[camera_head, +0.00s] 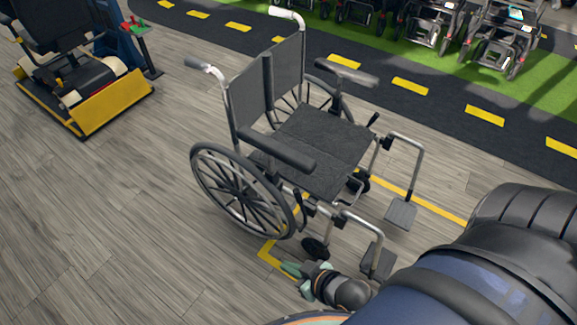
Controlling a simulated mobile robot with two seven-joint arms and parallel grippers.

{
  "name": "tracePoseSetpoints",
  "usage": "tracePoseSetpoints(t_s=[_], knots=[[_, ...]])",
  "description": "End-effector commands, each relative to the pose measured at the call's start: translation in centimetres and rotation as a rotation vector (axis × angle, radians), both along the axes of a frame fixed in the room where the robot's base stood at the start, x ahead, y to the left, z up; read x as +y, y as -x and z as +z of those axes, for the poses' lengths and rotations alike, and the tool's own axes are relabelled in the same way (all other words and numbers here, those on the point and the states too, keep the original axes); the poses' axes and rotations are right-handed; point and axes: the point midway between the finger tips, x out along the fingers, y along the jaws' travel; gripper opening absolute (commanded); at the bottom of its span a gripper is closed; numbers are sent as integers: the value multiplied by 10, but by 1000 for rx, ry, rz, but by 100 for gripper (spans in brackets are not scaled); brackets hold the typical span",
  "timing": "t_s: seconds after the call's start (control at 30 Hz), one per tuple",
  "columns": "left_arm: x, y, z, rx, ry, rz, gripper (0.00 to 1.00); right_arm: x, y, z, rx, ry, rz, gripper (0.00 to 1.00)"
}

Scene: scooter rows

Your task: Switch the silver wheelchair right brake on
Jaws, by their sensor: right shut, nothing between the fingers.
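The silver wheelchair (315,150) stands upright on the wooden floor, its seat facing the lower right of the head view. Its near side, the sitter's right, shows a large black wheel (245,190), a padded armrest (277,150) and a front caster (315,248). Dark fittings by that wheel's front edge are too small for me to tell the right brake lever's position. A black lever (373,119) sticks up on the far side. My right gripper (304,270), with pale green fingers, is shut and empty, below the near caster in the picture. My left gripper is out of view.
Two footrests (401,212) (378,261) jut out at the wheelchair's front, the nearer beside my right gripper. A yellow-and-black scooter (112,100) stands at upper left. Several wheelchairs line the green strip at the back. Floor at lower left is clear.

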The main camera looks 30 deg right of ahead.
Motion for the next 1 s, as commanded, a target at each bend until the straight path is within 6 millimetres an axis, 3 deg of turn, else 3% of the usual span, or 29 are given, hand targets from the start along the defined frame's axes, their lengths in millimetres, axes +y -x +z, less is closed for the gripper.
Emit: tracePoseSetpoints(t_s=[0.13,0.27,0.4,0.53,0.73,1.0], knots=[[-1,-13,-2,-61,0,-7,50,-2,-6,-23,3,58,28,0],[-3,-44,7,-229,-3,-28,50,-8,-20,-70,9,218,102,0],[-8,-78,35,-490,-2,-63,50,-25,-45,-128,16,481,195,0],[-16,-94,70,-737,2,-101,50,-46,-74,-168,20,745,255,0],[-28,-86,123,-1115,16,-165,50,-81,-123,-203,17,1160,284,0],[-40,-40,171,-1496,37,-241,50,-107,-170,-199,3,1594,225,0]])
